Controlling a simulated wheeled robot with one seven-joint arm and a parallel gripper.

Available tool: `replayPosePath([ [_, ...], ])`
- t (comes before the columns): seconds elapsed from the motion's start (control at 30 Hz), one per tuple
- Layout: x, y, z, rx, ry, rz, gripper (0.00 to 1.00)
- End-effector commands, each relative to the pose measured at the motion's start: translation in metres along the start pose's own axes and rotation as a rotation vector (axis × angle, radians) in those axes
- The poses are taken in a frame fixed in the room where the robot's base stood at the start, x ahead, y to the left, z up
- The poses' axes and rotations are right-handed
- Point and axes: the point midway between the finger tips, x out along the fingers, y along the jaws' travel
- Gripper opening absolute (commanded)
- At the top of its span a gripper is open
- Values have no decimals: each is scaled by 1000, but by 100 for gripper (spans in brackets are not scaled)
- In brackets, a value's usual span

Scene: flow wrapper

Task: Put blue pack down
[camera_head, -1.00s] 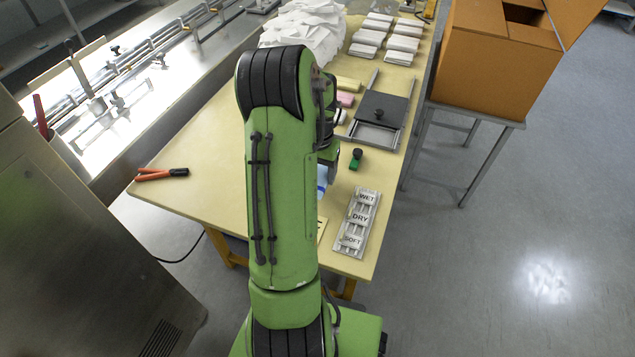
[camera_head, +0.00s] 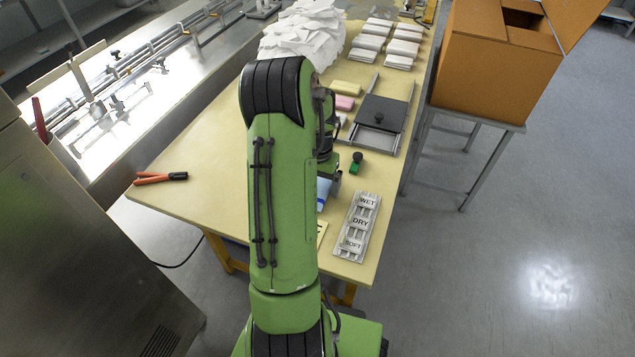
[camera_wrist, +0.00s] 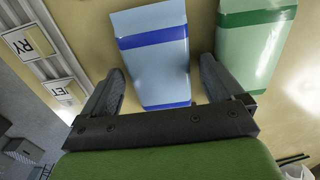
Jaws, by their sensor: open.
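The blue pack (camera_wrist: 152,68), pale blue with dark blue bands, lies on the table in the wrist view. Its near end lies between the spread fingers of my gripper (camera_wrist: 160,88), with a gap on each side, so the gripper is open. In the head view only a small part of the blue pack (camera_head: 323,190) shows beside my green arm, which hides the rest and most of the gripper. A green pack (camera_wrist: 252,45), pale green with dark green bands, lies just right of the right finger in the wrist view.
A label rack (camera_head: 358,226) marked WET, DRY and SOFT stands at the table's near right edge. A small green-and-black item (camera_head: 356,163) sits beyond it. Orange-handled pliers (camera_head: 160,177) lie at the left. A cardboard box (camera_head: 490,65) stands on a side stand at right.

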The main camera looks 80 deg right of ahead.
Motion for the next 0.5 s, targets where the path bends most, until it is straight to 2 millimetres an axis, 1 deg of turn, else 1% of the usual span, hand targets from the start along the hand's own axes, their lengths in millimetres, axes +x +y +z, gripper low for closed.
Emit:
replayPosePath([
  [0.17, -43, 0, -2, 0, 8, -3, 94],
  [0.3, -83, 0, -1, 1, 7, -2, 94],
  [0.4, -104, 0, -1, 0, 5, -1, 94],
  [0.5, -116, 0, 0, 0, 3, -1, 94],
])
